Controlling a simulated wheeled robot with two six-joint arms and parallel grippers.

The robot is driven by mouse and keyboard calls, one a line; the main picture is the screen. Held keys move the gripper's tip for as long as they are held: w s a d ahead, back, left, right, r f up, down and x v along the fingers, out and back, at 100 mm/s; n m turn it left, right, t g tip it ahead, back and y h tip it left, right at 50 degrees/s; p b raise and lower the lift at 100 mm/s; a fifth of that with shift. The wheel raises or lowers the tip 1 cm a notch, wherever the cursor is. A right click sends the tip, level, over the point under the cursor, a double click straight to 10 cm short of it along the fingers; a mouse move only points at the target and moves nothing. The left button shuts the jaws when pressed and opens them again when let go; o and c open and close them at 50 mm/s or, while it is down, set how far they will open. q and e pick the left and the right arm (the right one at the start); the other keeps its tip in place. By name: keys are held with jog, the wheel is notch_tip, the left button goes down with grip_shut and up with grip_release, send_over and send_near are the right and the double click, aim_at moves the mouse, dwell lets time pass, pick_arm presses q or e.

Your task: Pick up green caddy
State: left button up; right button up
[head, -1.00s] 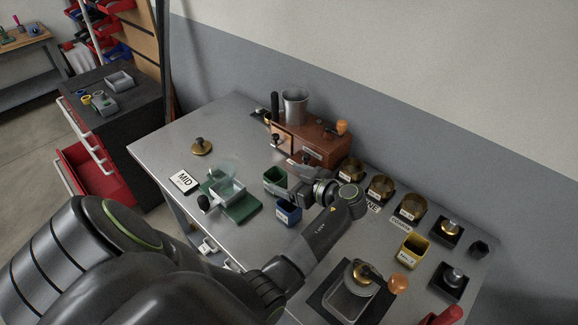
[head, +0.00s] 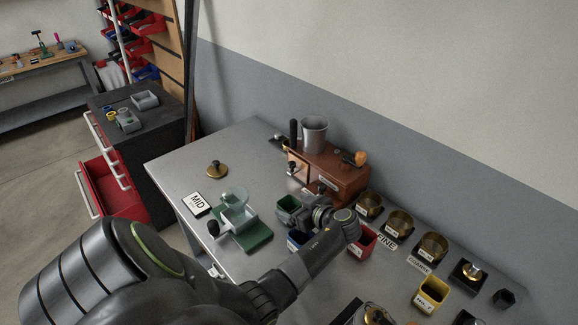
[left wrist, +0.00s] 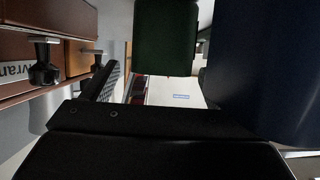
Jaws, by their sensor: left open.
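The green caddy (head: 287,204) is a small open-topped box on the steel table, in front of the brown wooden machine. My left gripper (head: 302,213) is open right beside the caddy, on its right side, and partly covers it. In the left wrist view the green caddy (left wrist: 165,40) shows large and dark at the top, close to my open left gripper. One dark finger shows at the left there. I cannot tell whether the fingers touch the caddy. My right gripper is not in view.
A blue caddy (head: 296,241) stands close by, partly hidden by my arm; it fills the right of the left wrist view (left wrist: 265,65). A red caddy (head: 363,241) and a yellow caddy (head: 431,294) stand further right. A green-based scale (head: 243,229) is to the left.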

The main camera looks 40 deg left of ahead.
aim_at(283, 200)
pick_arm(q)
jog(key=x, duration=0.4)
jog(key=shift+a+b, duration=0.2)
jog(key=shift+b, duration=0.2)
jog(key=shift+a+f, duration=0.2)
jog(key=shift+a, duration=0.2)
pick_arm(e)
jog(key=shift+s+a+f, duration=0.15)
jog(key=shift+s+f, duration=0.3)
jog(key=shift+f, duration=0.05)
pick_arm(q)
jog(key=c, duration=1.2)
jog(key=shift+o, duration=0.2)
jog(key=shift+r, duration=0.15)
